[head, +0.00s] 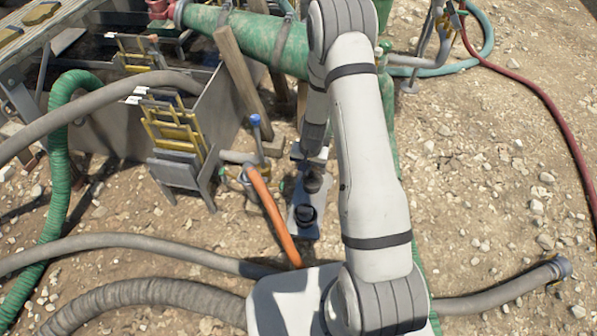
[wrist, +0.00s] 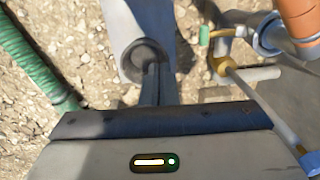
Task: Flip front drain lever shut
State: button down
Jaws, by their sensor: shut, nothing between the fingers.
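The front drain lever (head: 255,122) has a blue tip and stands up from a brass valve (head: 235,173) on a short grey pipe by the tank's corner. In the wrist view the lever (wrist: 268,112) runs from the brass valve (wrist: 224,65) down to its blue tip at the lower right. My gripper (wrist: 157,70) is shut and empty, with its dark fingers together. It is to the left of the valve and lever in the wrist view, apart from both. In the head view my arm reaches down to the right of the lever, and the fingertips are hard to make out.
An orange hose (head: 272,215) runs from the valve toward me. The grey tank wall (head: 220,110) and yellow racks (head: 173,130) stand left of the lever. A wooden post (head: 240,75) and green pipe (head: 262,38) lie behind. Grey hoses cross the ground; open gravel is right.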

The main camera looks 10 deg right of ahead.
jog(key=shift+s+d+r, duration=0.1)
jog(key=shift+d+r, duration=0.2)
jog(key=shift+r, duration=0.2)
jog(key=s+a+r+n, duration=0.1)
jog(key=s+r, duration=0.2)
jog(key=r, duration=0.7)
jog(key=s+r+n, duration=0.1)
jog(key=s+r, duration=0.1)
jog(key=r, duration=0.8)
jog(key=s+d+r+n+h, duration=0.1)
jog(key=s+r+n, duration=0.1)
jog(key=s+r, duration=1.2)
jog(key=s, duration=0.3)
jog(key=shift+s+r+t, duration=0.3)
jog(key=shift+t, duration=0.1)
